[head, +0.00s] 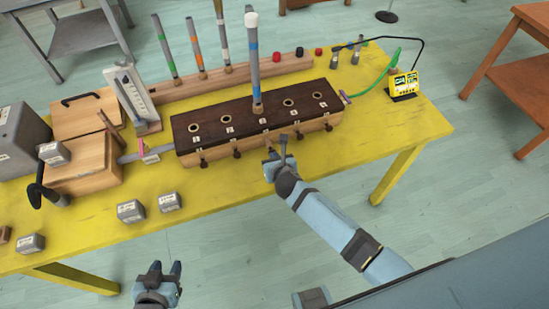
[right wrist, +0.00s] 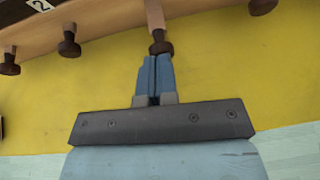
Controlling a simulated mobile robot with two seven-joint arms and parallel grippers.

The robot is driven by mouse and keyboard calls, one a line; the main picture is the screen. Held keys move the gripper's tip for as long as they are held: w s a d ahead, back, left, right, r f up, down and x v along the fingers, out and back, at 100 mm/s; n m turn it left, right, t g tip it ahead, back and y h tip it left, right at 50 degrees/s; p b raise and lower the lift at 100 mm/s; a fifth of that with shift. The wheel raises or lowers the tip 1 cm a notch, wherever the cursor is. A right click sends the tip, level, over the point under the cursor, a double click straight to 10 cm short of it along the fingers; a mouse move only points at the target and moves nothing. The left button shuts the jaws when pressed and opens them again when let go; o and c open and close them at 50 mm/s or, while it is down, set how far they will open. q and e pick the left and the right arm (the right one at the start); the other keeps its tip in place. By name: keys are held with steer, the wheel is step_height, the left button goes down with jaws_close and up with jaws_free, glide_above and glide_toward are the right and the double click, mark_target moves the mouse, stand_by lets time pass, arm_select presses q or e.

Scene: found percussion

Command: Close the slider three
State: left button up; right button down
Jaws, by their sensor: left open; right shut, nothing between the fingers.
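A long wooden box (head: 190,130) with a dark top and numbered round holes stands on the yellow table. Several dark slider knobs stick out along its front. A white-topped grey tube (head: 254,60) stands upright in the middle hole. The slider three knob (right wrist: 160,47) shows in the right wrist view on a pale stem, standing further out than the slider two knob (right wrist: 69,44). My right gripper (head: 278,150) is shut and empty; its fingertips (right wrist: 154,62) are right at the slider three knob, and contact is hard to tell. My left gripper (head: 166,268) is open and empty, in front of the table.
Several small grey blocks (head: 131,211) lie on the yellow table (head: 330,180) at front left. A wooden rack (head: 215,82) with upright tubes stands behind the box. A yellow meter (head: 403,86) sits at right. The front right tabletop is clear.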

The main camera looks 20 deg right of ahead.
mark_target(271, 149)
steer(key=shift+w, duration=0.1)
steer(key=w, duration=0.3)
steer(key=shift+r+p, duration=0.1)
steer(key=shift+p, duration=0.2)
steer(key=shift+w, duration=0.2)
steer(key=shift+r, duration=0.1)
